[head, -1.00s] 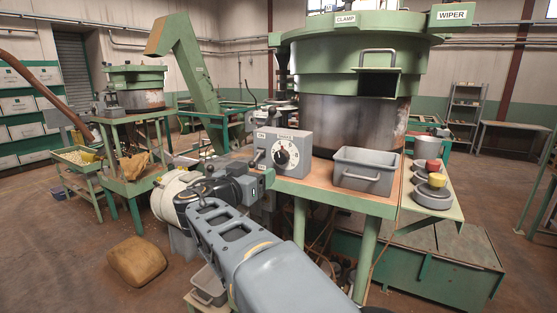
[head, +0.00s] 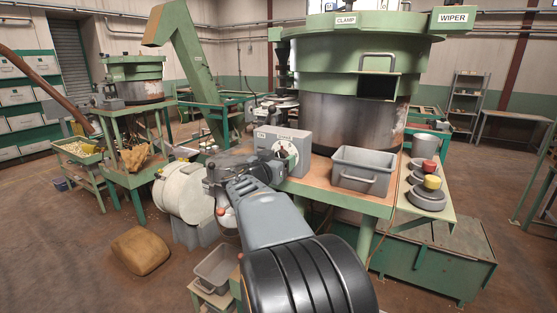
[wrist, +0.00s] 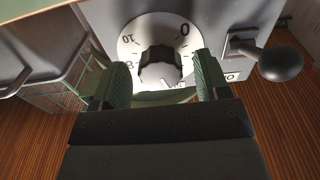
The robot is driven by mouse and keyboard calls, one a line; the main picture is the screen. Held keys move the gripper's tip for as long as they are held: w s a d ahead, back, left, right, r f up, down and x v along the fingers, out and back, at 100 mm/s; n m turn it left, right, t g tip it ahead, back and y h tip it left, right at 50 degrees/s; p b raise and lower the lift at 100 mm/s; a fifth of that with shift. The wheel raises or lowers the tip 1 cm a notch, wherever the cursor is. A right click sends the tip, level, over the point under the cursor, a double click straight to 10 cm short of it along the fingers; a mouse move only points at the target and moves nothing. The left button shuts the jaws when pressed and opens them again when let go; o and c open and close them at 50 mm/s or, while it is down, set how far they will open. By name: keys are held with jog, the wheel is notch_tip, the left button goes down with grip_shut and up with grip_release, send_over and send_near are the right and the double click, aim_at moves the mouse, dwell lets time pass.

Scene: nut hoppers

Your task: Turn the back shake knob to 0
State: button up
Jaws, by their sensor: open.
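A grey control box (head: 297,138) with a white dial and dark knob stands on the near table's left front, below the large green hopper. In the wrist view the dial (wrist: 131,40) appears inverted, with 10 at left and 0 at right, around the black knob (wrist: 158,62). My gripper (wrist: 162,64) is open, its green-padded fingers on either side of the knob; contact cannot be told. In the head view my gripper (head: 271,160) is at the box front and partly covers the dial. The knob's exact setting is unclear. A smaller grey box (head: 113,104) sits by the far hopper.
A black ball-ended lever (wrist: 280,64) sticks out beside the dial. A brown sack (head: 140,250) lies on the floor.

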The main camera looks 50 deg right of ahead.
jog(key=shift+c, duration=0.4)
jog(key=c, duration=0.9)
jog(key=shift+o, duration=0.2)
jog(key=shift+s+r+n+b, duration=0.1)
jog(key=shift+n+b, duration=2.65)
jog(key=shift+n, duration=3.15)
jog(key=shift+s+r+n+b, duration=0.1)
jog(key=shift+n+b, duration=2.6)
jog(key=shift+n, duration=3.2)
jog(key=o, duration=0.9)
jog(key=shift+o, duration=0.2)
